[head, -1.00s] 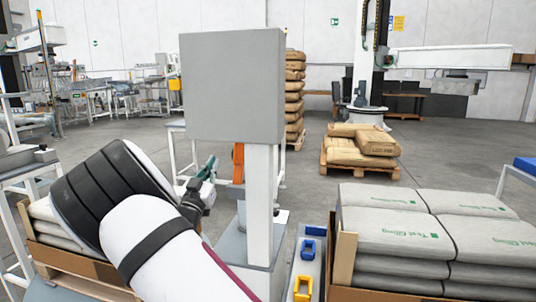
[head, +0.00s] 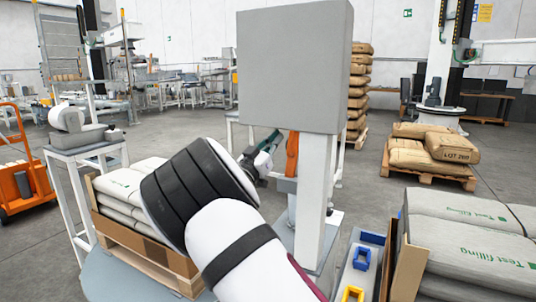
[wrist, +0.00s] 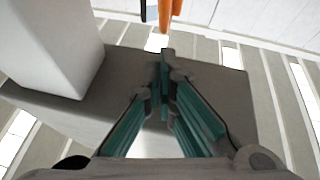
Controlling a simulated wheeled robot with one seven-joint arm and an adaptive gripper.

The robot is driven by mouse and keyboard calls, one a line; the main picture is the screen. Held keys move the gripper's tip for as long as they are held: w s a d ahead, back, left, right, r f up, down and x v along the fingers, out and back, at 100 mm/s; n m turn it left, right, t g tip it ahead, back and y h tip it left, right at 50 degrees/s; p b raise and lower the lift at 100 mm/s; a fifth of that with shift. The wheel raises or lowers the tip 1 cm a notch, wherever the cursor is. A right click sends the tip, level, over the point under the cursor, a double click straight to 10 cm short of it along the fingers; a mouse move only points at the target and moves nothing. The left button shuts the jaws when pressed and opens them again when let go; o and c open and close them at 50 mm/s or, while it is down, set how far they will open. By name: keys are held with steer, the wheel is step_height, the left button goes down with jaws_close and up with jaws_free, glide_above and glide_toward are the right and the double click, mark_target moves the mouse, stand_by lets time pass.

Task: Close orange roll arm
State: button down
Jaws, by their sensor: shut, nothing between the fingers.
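The orange roll arm (head: 292,155) hangs below the grey box, left of the white post, in the head view. Only part of it shows. In the wrist view an orange bar (wrist: 172,10) beside a dark strip (wrist: 149,10) enters from the top edge, beyond my fingertips. My gripper (head: 275,138), with teal fingers, is just left of the orange arm in the head view. In the wrist view the fingertips of my gripper (wrist: 166,62) meet, with nothing between them. Whether they touch the orange arm I cannot tell.
The grey box (head: 292,70) on its white post (head: 318,190) stands close to my gripper. Pallets of grey sacks stand left (head: 125,190) and right (head: 465,240).

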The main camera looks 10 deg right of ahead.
mark_target(291, 155)
steer(key=w+d, duration=0.1)
steer(key=w+d+f+b, duration=0.1)
steer(key=d, duration=0.1)
steer(key=shift+w+f, duration=0.15)
steer(key=shift+w, duration=0.2)
